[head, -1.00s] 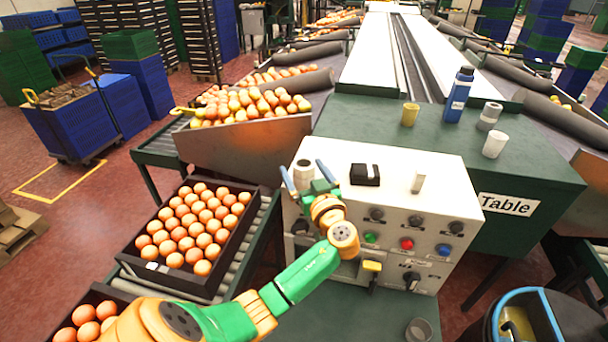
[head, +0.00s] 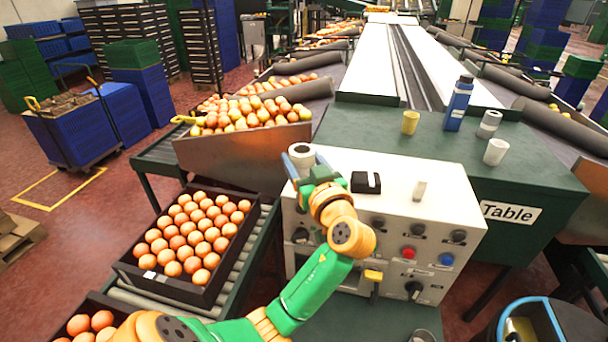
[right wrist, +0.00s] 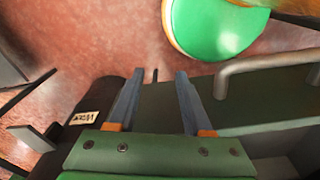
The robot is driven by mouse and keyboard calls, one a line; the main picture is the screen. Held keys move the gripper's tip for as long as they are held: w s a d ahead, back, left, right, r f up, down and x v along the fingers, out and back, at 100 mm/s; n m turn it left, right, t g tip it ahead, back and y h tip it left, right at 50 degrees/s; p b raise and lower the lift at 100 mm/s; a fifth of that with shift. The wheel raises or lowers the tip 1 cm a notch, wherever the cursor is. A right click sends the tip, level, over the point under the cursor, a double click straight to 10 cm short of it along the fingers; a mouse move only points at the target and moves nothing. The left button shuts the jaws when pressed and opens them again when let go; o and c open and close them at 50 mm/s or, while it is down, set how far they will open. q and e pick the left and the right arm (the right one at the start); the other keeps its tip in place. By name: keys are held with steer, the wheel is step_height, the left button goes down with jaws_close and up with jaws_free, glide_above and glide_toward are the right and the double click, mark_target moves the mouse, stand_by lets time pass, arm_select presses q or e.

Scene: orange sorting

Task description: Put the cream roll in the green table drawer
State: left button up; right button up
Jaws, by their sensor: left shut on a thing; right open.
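The cream roll (head: 302,153) is upright with a dark hole in its top, above the far left corner of the white control box. My left gripper (head: 301,164) is shut on it, and the fingers and wrist partly hide the roll. The green table (head: 520,165) with the "Table" label stands right of the box. No drawer opening shows in the head view. My right gripper (right wrist: 156,74) is open and empty in the right wrist view, over a green surface. A grey bar handle (right wrist: 270,63) is to its right; I cannot tell whether it belongs to the drawer.
A yellow cup (head: 410,122), a blue bottle (head: 458,104), a grey roll (head: 489,124) and a white cup (head: 496,152) stand on the table. The control box (head: 440,190) carries a black item (head: 366,182) and a small cream item (head: 420,191). An orange crate (head: 120,270) is at left.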

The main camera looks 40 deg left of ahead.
mark_target(298, 168)
arm_select(q)
steer(key=s+d+r+b, duration=0.2)
steer(key=s+d+r, duration=0.2)
steer(key=s+d, duration=0.25)
steer(key=s+d+f+m+t+h, duration=0.2)
steer(key=d+f+m+t+h, duration=0.1)
steer(key=d+f, duration=0.4)
steer(key=s+d+f+m+t+h, duration=0.3)
steer(key=d+f+t+h, duration=0.1)
steer(key=d+f, duration=0.2)
steer(key=shift+s+d+f+m+t, duration=0.3)
steer(key=shift+d+f+m, duration=0.1)
steer(key=shift+f, duration=0.3)
steer(key=shift+d+r, duration=0.1)
steer(key=shift+r, duration=0.05)
